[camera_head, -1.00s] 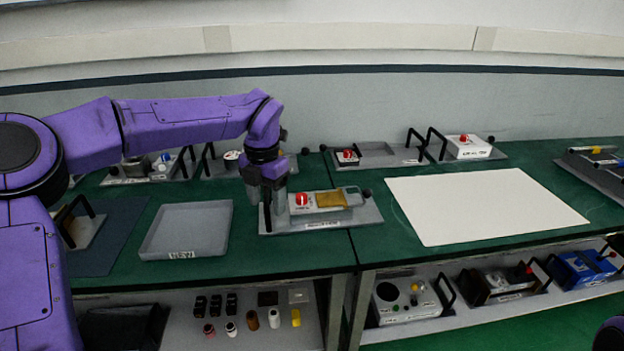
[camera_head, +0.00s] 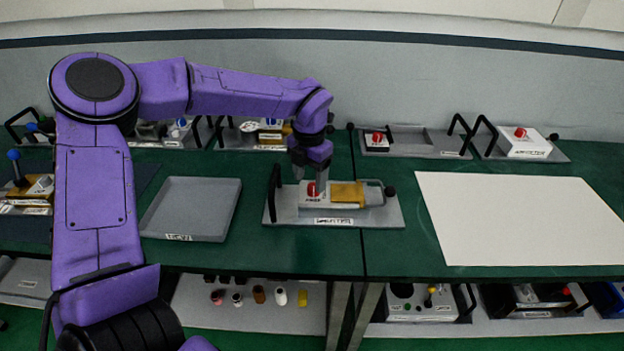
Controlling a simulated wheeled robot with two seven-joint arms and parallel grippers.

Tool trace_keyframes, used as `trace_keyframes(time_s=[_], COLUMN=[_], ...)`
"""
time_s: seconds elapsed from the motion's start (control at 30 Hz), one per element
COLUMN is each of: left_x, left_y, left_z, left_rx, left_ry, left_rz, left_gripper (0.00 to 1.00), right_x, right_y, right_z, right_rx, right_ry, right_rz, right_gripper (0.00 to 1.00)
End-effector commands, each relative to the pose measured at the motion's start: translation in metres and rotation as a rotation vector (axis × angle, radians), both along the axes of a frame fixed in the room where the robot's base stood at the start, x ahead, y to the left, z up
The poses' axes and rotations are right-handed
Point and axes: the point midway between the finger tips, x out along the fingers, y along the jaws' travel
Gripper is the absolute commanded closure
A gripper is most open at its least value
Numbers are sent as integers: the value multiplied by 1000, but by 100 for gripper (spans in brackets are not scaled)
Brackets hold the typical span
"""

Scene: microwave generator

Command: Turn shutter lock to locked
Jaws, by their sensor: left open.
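A grey tray (camera_head: 285,215) with a black handle at its left end lies on the green table. On it sits a white and yellow unit (camera_head: 347,195) with a red knob (camera_head: 312,189) on its left part. The print on its labels is too small to read surely, so I cannot tell which part is the shutter lock. My left gripper (camera_head: 310,174) points down just above the red knob, with its fingers open on either side of the knob's top. Whether they touch the knob cannot be told. My right gripper is not in view.
An empty grey tray (camera_head: 190,208) lies to the left and a white sheet (camera_head: 520,220) to the right. Behind stand units with red knobs, one on a white box (camera_head: 525,145). Black handles rise from several trays. A shelf below holds small parts.

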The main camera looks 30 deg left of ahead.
Motion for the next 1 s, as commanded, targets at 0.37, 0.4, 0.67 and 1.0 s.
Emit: trace_keyframes(time_s=[0.37,0.4,0.67,1.0], left_x=[4,4,4,4], left_y=[-1,-1,-1,-1], left_z=[-29,-29,-29,-31], left_rx=[1,1,1,1], left_ry=[4,4,4,4], left_rz=[-2,-2,-3,40], left_gripper=[39,39,95,95], right_x=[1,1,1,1], right_y=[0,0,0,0], right_z=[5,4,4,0], right_rx=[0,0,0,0], right_ry=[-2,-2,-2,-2], right_rz=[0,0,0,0], right_gripper=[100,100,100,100])
